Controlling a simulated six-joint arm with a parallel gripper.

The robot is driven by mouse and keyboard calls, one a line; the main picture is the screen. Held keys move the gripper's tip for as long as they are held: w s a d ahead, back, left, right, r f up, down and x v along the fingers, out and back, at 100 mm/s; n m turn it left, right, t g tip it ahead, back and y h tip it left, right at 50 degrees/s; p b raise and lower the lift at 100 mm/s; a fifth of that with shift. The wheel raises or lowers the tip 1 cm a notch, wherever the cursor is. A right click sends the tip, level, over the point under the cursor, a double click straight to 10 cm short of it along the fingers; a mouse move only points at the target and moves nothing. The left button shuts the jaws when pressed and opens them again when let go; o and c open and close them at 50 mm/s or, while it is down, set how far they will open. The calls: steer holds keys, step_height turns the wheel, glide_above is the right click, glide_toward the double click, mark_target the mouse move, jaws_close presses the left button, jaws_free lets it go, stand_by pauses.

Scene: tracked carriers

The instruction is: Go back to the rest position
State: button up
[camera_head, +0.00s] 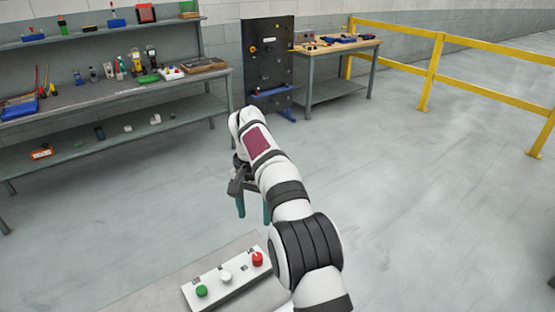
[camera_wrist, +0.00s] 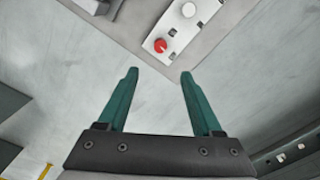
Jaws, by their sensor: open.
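My gripper (camera_head: 253,209) hangs at the end of my white and black arm, past the far edge of a pale platform. Its two green fingers point down, apart, with nothing between them. In the wrist view my gripper (camera_wrist: 158,75) is open and empty, with grey floor and part of the platform beyond the fingertips. A white button box (camera_head: 232,284) with green, white and red buttons lies on the platform, nearer the camera than the gripper. The red button (camera_wrist: 160,46) shows just beyond the fingertips in the wrist view. My arm hides part of the platform's right side.
A grey workbench (camera_head: 110,93) with tools and shelves stands at the back left. A black panel (camera_head: 268,60) and a wooden-topped table (camera_head: 340,47) stand at the back. A yellow railing (camera_head: 434,70) runs along the right. The floor between is clear.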

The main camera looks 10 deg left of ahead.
steer(key=s+d+r+m+y, duration=0.1)
steer(key=s+d+r, duration=0.3)
steer(key=s+d, duration=0.3)
steer(key=s+d+r, duration=0.5)
steer(key=s+d, duration=0.3)
steer(key=s+d+f+m, duration=0.1)
steer(key=s+d+f, duration=0.1)
steer(key=s, duration=0.8)
steer(key=s+d+f+m, duration=0.1)
steer(key=s+d+f, duration=0.2)
steer(key=s, duration=0.7)
step_height(320, 180, down, 2)
steer(key=shift+s+f+y, duration=0.1)
steer(key=shift+s+y, duration=0.2)
steer(key=shift+y, duration=0.1)
